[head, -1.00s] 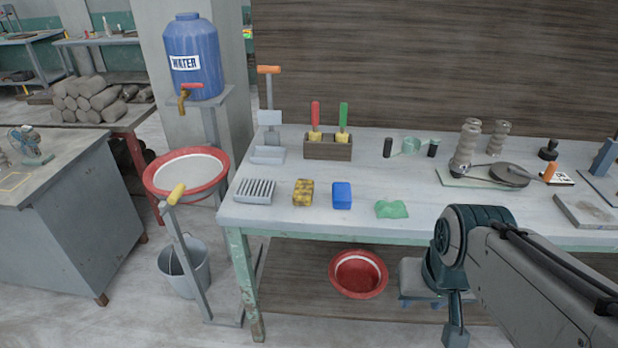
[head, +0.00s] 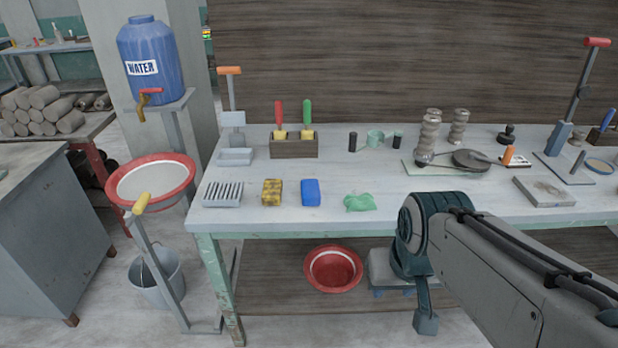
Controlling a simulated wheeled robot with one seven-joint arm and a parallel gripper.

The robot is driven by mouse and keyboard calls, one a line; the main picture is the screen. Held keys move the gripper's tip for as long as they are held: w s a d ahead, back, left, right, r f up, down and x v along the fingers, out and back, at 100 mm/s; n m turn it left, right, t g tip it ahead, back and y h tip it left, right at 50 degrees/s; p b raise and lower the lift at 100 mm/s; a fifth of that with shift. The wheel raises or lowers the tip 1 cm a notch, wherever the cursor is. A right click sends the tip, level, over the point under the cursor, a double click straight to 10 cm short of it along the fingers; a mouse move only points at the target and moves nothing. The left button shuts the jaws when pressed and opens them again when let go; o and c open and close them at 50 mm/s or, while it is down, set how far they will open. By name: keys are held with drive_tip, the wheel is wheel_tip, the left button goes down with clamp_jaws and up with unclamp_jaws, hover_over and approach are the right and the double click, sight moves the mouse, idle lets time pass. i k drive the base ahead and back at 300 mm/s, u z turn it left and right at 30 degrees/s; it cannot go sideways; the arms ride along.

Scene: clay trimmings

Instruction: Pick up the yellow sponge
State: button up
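The yellow sponge (head: 272,193) is a yellow block with dark patches. It lies near the front edge of the grey workbench (head: 440,218), toward the bench's left end. A slatted grey rack (head: 222,194) is left of it and a blue block (head: 310,193) is right of it, both apart from it. My arm (head: 490,262) comes in from the lower right, in front of the bench and well right of the sponge. I cannot make out my gripper's fingers; they are out of view or hidden by the arm. Nothing covers the sponge.
Behind the sponge stands a wooden holder (head: 294,149) with red and green handled tools. A crumpled green cloth (head: 360,202) lies further right. Pots (head: 429,138) and other tools stand farther along. A red-rimmed basin (head: 150,205) on a stand is left of the bench.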

sight(272, 188)
drive_tip(key=u, duration=0.9)
drive_tip(key=k, duration=0.45)
drive_tip(key=u, duration=0.55)
drive_tip(key=i, duration=1.25)
drive_tip(key=z, duration=0.15)
